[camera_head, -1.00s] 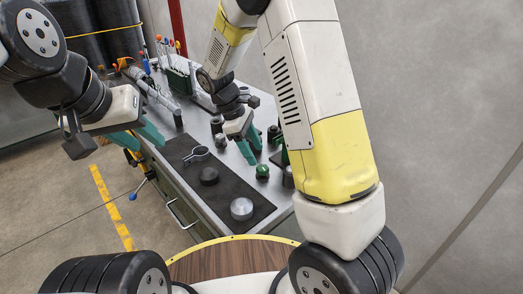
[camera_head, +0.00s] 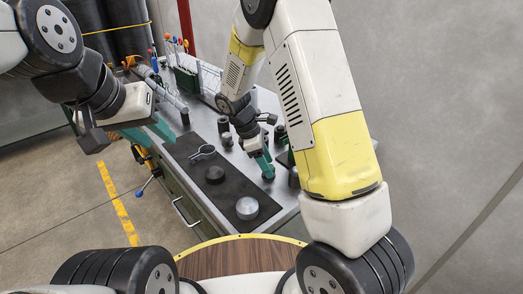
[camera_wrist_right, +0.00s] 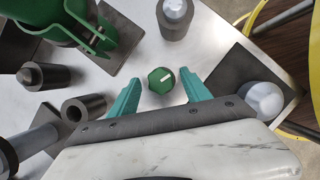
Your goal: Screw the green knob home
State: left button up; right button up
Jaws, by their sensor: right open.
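The green knob (camera_wrist_right: 161,80) is a faceted cap with a white mark on top, seen from above in the right wrist view. My right gripper (camera_wrist_right: 162,84) is open, with one teal finger on each side of the knob and a gap showing on both sides. In the head view my right gripper (camera_head: 265,166) points down over the bench, and its fingers largely hide the knob. How far the knob is screwed down cannot be told. My left gripper (camera_head: 150,131) hangs off the bench's left side, its teal fingers apart and empty.
Dark cylinders stand close around the knob, including a hollow one (camera_wrist_right: 85,111) and a pointed one (camera_wrist_right: 42,76). A green bracket (camera_wrist_right: 85,25) is at upper left. A black mat (camera_head: 222,180) holds a metal disc (camera_head: 247,208), a dark puck (camera_head: 214,174) and a ring clamp (camera_head: 203,152).

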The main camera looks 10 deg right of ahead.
grip_shut()
jog(key=shift+m, duration=0.3)
jog(key=m+g, duration=0.1)
jog(key=m, duration=0.2)
jog(key=shift+w+y, duration=0.15)
jog(key=shift+y, duration=0.15)
jog(key=shift+d+m+g+y, duration=0.1)
jog(key=shift+m+g+y, duration=0.5)
jog(key=shift+m, duration=1.4)
jog(key=shift+w, duration=0.1)
grip_release()
